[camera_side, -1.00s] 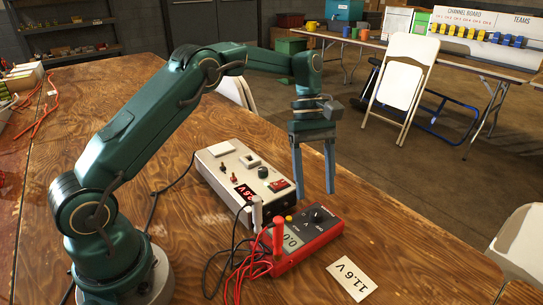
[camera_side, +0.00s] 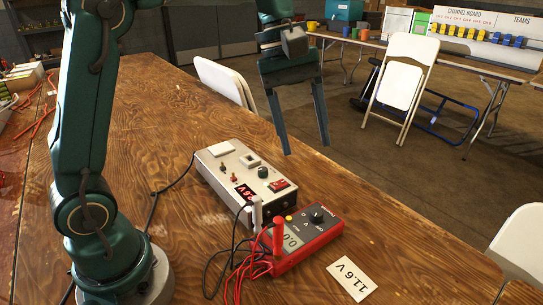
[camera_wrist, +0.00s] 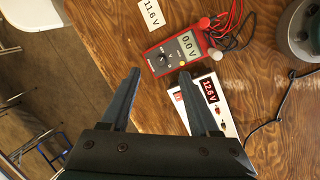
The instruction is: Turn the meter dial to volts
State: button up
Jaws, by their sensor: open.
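The red meter (camera_side: 308,238) lies on the wooden table beside the power supply, with its display reading 0.0. Its black dial (camera_side: 317,215) sits near the far end of its face. My gripper (camera_side: 306,148) is open and empty, raised well above the table and beyond the meter. In the wrist view, the open fingers (camera_wrist: 160,78) reach toward the meter and power supply. The dial's exact pointer position is too small to tell.
A pale power supply (camera_side: 226,168) stands beside the meter. Red and black leads (camera_side: 245,262) bunch at the meter's near end with upright probes. An 11.6 V card (camera_side: 351,279) lies at the right. White folding chairs (camera_side: 404,80) stand past the table. The table's left part is mostly clear.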

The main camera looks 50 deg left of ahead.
jog(key=s+r+m+t+y, duration=0.25)
jog(key=s+m, duration=0.25)
jog(key=s, duration=0.4)
jog(key=s+a+f+m+t, duration=0.2)
jog(key=s+a+f+m, duration=0.1)
jog(key=s+f+m, duration=0.3)
jog(key=shift+m+g+y, duration=0.25)
jog(key=shift+m+g, duration=0.1)
jog(key=shift+m, duration=0.05)
jog(key=shift+w+r, duration=1.35)
jog(key=shift+r, duration=0.15)
